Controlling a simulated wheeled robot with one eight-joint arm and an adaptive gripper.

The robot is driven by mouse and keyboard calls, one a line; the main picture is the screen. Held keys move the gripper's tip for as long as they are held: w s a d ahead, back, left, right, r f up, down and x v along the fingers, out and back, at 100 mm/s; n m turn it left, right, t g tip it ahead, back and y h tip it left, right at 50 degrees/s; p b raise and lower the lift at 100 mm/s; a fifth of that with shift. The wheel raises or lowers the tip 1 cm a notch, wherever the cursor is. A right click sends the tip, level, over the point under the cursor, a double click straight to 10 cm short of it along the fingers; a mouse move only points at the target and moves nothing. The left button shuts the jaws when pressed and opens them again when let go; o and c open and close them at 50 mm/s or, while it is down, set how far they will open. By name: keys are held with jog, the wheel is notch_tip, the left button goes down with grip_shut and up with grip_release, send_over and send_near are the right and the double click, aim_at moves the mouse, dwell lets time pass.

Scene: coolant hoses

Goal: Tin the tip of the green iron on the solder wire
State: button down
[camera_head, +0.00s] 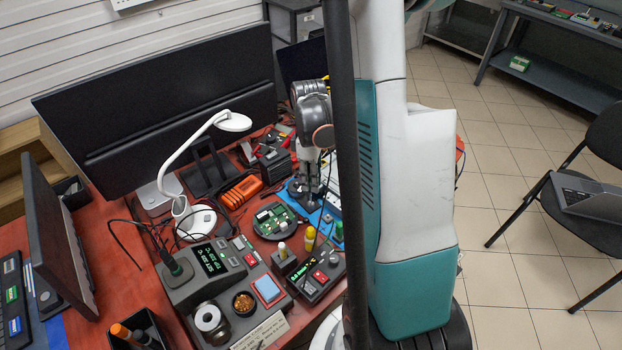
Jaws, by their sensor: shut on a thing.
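My gripper (308,190) points down over the blue mat at the back of the bench, among dark parts. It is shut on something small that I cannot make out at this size. A dark green handle-like piece with a cable (175,266) stands at the soldering station (207,268); I cannot tell whether it is the green iron. A small green upright piece (338,231) shows beside my arm, partly hidden. A pale reel (209,319), which may hold the solder wire, sits at the station's front. No iron tip or wire end can be made out.
A brass-coloured wool pot (243,303) and a blue sponge (267,289) sit beside the reel. A round green circuit board (275,221), a yellow-topped piece (310,239) and a white lamp (194,222) crowd the bench. My arm hides the bench's right side.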

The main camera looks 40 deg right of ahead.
jog(key=shift+f+b, duration=0.55)
jog(key=shift+f, duration=0.05)
dwell(0.8)
dwell(1.6)
jog(key=shift+r+p, duration=2.15)
jog(key=shift+r, duration=0.95)
